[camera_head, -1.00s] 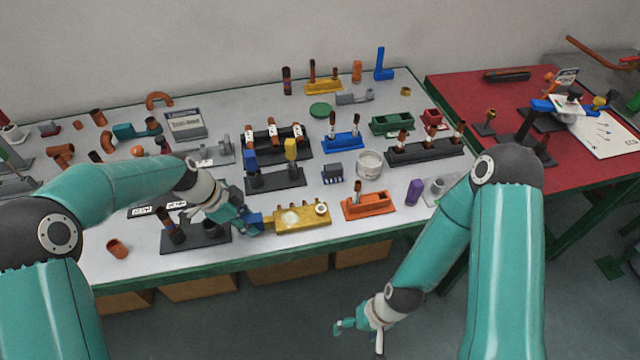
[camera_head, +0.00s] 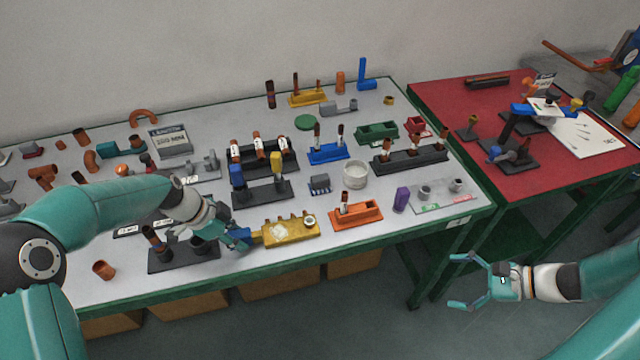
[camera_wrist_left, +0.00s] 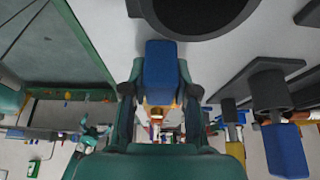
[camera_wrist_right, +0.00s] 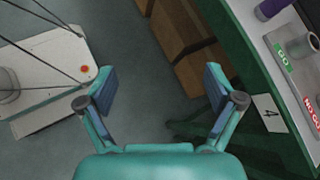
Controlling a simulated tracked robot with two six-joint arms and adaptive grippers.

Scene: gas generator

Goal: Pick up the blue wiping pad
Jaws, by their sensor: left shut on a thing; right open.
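My left gripper (camera_head: 238,240) is shut on a blue block, which I take for the blue wiping pad (camera_wrist_left: 160,72). In the left wrist view the block fills the gap between the fingers. In the head view it is mostly hidden by the gripper, between a black two-post stand (camera_head: 168,262) and a yellow fixture (camera_head: 290,232). I cannot tell whether it touches the table. A similar blue piece (camera_head: 237,175) stands on another black stand behind, and it also shows in the left wrist view (camera_wrist_left: 283,150). My right gripper (camera_head: 470,281) is open and empty, off the table's front edge.
An orange fixture (camera_head: 356,215), a white round container (camera_head: 355,175) and several other parts crowd the grey table. A red table (camera_head: 465,155) stands at right. Floor lies below my right gripper.

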